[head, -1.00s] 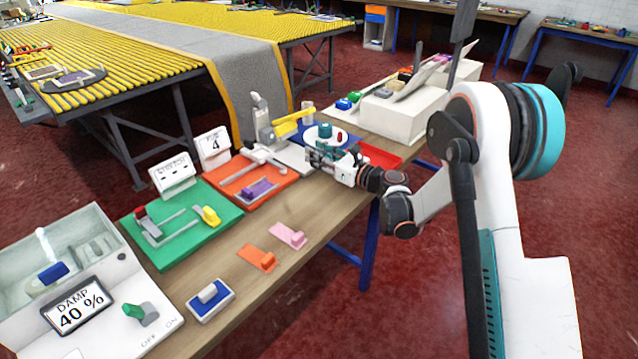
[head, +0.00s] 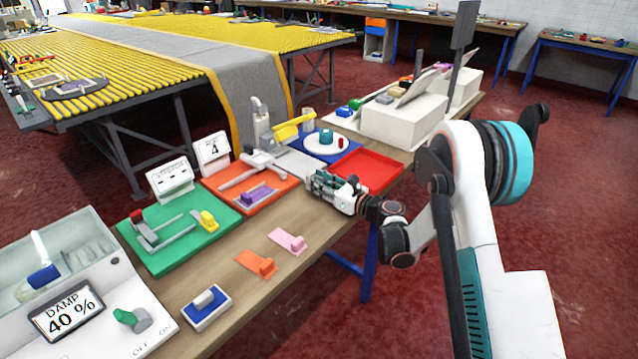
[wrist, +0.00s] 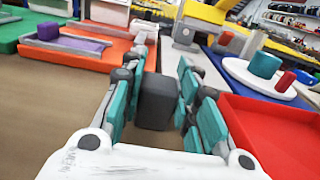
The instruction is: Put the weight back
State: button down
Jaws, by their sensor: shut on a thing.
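My gripper (head: 313,181) is over the table between the orange board and the red tray. In the wrist view, my gripper (wrist: 157,95) has its teal fingers closed on both sides of a dark grey block, the weight (wrist: 156,103). The weight looks upright. I cannot tell whether its bottom touches the table. In the head view the fingers hide most of it. The red tray (head: 366,170) lies just right of my gripper and looks empty; it also shows in the wrist view (wrist: 275,135).
The orange board (head: 222,186) with a purple block is to the left. A grey press with a yellow handle (head: 295,126) stands behind, beside a white plate (head: 324,147) with a teal cylinder and a small red piece. Bare wood (head: 300,212) lies in front.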

jog(key=shift+s+f, duration=0.15)
jog(key=shift+f, duration=0.25)
